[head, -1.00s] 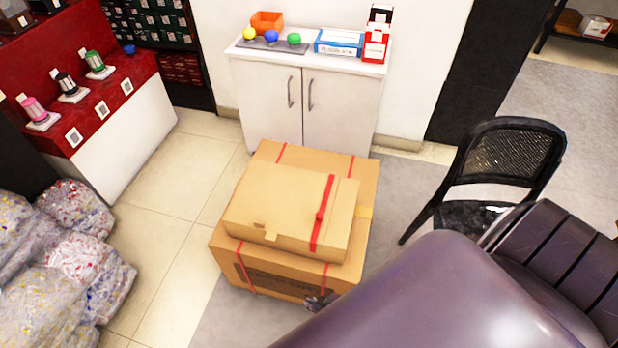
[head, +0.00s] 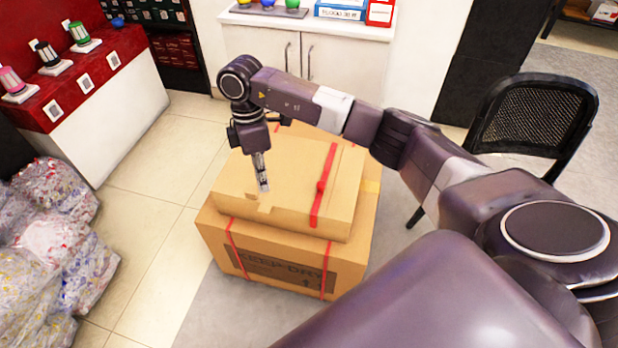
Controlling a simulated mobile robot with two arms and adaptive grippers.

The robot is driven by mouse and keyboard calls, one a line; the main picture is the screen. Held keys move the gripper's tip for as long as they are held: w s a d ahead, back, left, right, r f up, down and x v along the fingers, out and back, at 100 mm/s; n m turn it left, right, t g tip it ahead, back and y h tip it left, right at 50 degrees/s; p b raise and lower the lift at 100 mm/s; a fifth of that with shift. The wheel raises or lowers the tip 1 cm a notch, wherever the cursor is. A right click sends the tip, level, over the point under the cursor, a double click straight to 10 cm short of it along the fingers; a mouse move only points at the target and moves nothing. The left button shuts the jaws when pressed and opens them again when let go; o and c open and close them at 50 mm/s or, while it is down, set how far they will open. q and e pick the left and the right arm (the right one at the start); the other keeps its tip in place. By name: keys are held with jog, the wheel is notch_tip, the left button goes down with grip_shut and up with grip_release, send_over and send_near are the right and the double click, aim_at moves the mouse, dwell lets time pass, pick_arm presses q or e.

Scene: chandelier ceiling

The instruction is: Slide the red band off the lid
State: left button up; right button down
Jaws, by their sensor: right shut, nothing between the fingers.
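A smaller flat cardboard box, whose top is the lid (head: 290,165), sits on a larger cardboard box (head: 285,268). A red band (head: 324,186) with a small red knob runs across the right part of the lid. My right gripper (head: 264,188) points down over the left part of the lid, near a small cardboard tab (head: 265,204), with the band off to its right. Its fingers are together and empty; I cannot tell whether they touch the lid. My left gripper is not in view.
The larger box has thin red straps of its own. A white cabinet (head: 352,65) stands behind the boxes. A black chair (head: 540,125) is at the right, filled clear bags (head: 55,240) at the left. The tiled floor between bags and boxes is free.

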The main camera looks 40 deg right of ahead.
aim_at(325, 180)
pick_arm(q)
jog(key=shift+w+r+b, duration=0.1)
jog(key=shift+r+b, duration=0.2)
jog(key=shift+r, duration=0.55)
pick_arm(e)
jog(key=w+d+r+m+h, duration=0.1)
jog(key=d+r+m+h, duration=0.1)
jog(key=d, duration=0.4)
jog(key=shift+d+r+t+h, duration=0.2)
jog(key=shift+r+t+h, duration=0.2)
jog(key=shift+r+h, duration=0.25)
jog(key=b+x, duration=0.1)
jog(key=x, duration=0.9)
jog(key=shift+a+b, duration=0.15)
jog(key=shift+b, duration=0.25)
jog(key=d, duration=0.1)
jog(key=s+d, duration=0.1)
jog(key=d, duration=0.1)
jog(key=shift+s, duration=0.25)
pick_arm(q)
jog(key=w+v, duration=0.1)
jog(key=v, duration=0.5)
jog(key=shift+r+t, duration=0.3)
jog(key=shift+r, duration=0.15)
pick_arm(e)
jog(key=shift+s+d, duration=0.2)
jog(key=shift+d, duration=0.1)
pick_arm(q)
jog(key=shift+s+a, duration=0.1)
